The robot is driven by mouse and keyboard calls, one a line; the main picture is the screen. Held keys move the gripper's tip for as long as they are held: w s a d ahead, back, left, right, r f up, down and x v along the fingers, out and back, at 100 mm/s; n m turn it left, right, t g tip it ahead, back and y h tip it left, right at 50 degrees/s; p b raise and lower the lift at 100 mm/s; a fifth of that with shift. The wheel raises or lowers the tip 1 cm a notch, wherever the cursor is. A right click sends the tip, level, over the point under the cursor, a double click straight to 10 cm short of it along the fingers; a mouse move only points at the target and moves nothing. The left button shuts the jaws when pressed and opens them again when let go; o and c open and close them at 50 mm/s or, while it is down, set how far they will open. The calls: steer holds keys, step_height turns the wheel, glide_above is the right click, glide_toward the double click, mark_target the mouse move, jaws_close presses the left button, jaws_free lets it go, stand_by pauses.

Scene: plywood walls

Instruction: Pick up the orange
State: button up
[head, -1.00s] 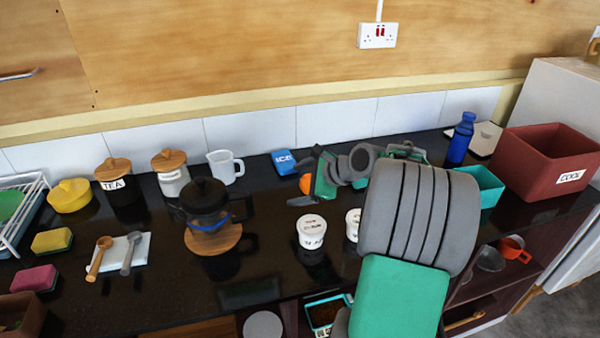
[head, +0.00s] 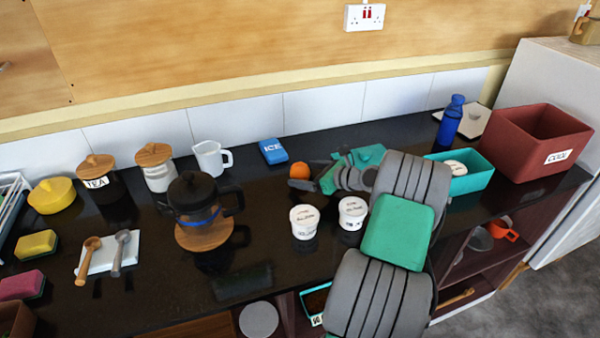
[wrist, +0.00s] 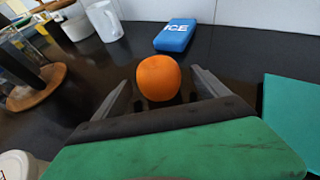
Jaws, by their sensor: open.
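The orange (head: 299,170) sits on the black worktop (head: 262,218), in front of the blue ICE pack. In the wrist view the orange (wrist: 158,78) is ahead of my palm, between the two finger lines and close to the fingertips. My gripper (wrist: 155,92) is open, with one finger on each side of the orange's near part. In the head view my gripper (head: 303,178) reaches in from the right, low over the worktop. I cannot tell whether a finger touches the orange.
The ICE pack (head: 273,151) lies behind the orange, with a white jug (head: 211,159) to its left. Two lidded white tubs (head: 304,221) (head: 352,212) stand in front, near my arm. A teal tray (head: 468,181) is at right. A French press (head: 195,205) stands left.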

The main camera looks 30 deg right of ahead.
steer(key=x, duration=0.2)
steer(key=shift+w+a, duration=0.1)
steer(key=shift+w, duration=0.15)
steer(key=shift+c, duration=0.5)
steer(key=c, duration=1.5)
